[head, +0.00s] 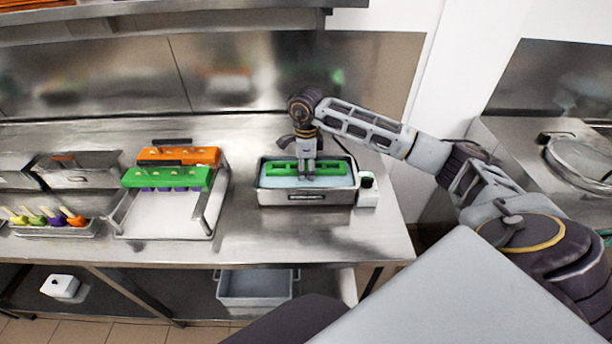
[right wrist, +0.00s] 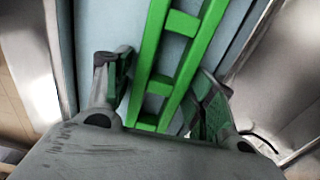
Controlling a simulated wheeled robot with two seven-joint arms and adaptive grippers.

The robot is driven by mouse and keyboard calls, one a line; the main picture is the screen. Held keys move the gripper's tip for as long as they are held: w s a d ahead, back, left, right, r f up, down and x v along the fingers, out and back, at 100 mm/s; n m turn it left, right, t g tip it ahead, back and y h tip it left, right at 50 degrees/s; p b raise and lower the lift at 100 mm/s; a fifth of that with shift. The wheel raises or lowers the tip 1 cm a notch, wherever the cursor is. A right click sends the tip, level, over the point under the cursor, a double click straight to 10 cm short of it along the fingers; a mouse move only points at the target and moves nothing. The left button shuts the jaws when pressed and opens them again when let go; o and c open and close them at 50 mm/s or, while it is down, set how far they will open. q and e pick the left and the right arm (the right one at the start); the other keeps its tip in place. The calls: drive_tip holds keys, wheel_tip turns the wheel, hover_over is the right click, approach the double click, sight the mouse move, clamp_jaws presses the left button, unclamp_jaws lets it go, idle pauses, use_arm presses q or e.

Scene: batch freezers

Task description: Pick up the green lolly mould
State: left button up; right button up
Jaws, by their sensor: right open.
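A green ladder-like frame (head: 282,168) sits in a shallow steel bath (head: 305,196) of pale blue liquid on the counter. My right gripper (head: 306,174) points down over its middle. In the right wrist view the gripper (right wrist: 161,92) is open, with one finger on each side of the green frame (right wrist: 152,60) and visible gaps to both. Another green mould (head: 167,178), with purple parts below it, lies on a wire-sided rack at the left. I cannot tell how deep the fingertips reach. My left gripper is not in view.
An orange mould (head: 178,155) lies behind the green one on the rack (head: 158,225). A tray of coloured lollies (head: 48,229) is at the far left. The counter between rack and bath is clear.

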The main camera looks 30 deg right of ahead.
drive_tip(key=shift+c, duration=0.5)
drive_tip(key=c, duration=0.8)
drive_tip(key=shift+c, duration=0.2)
drive_tip(key=shift+r, duration=0.2)
drive_tip(key=shift+r+b, duration=0.8)
drive_tip(key=shift+r, duration=4.05)
